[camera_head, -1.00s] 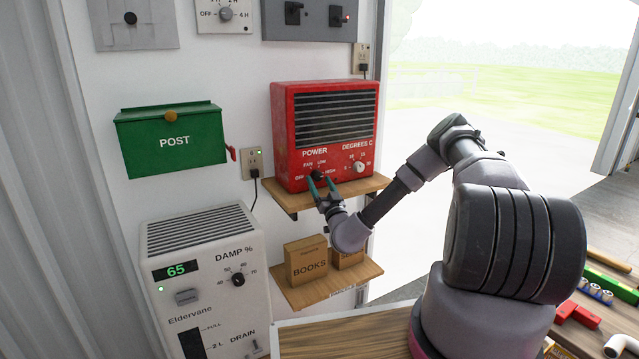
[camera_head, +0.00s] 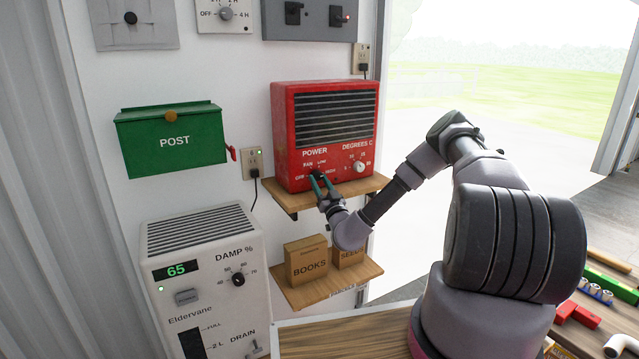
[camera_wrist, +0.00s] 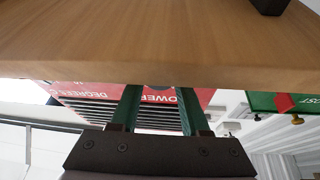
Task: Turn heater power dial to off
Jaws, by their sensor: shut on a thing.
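The red heater (camera_head: 325,125) stands on the upper wooden shelf, with a black grille and two dials on its front. The black power dial (camera_head: 318,173) is at the lower left, under the word POWER, with OFF, FAN, LOW and HIGH marked around it. My gripper (camera_head: 319,182) is shut on this dial, its green fingers on either side. Where the dial points is too small to tell. In the wrist view the green fingers (camera_wrist: 158,110) reach towards the heater's front (camera_wrist: 75,86), which appears upside down; the shelf hides the dial.
The upper shelf (camera_head: 350,194) lies close to my gripper and fills the top of the wrist view. The white degrees dial (camera_head: 359,167) is to the right. Boxes (camera_head: 306,262) stand on the lower shelf. A green post box (camera_head: 172,141) and a dehumidifier (camera_head: 205,275) are left.

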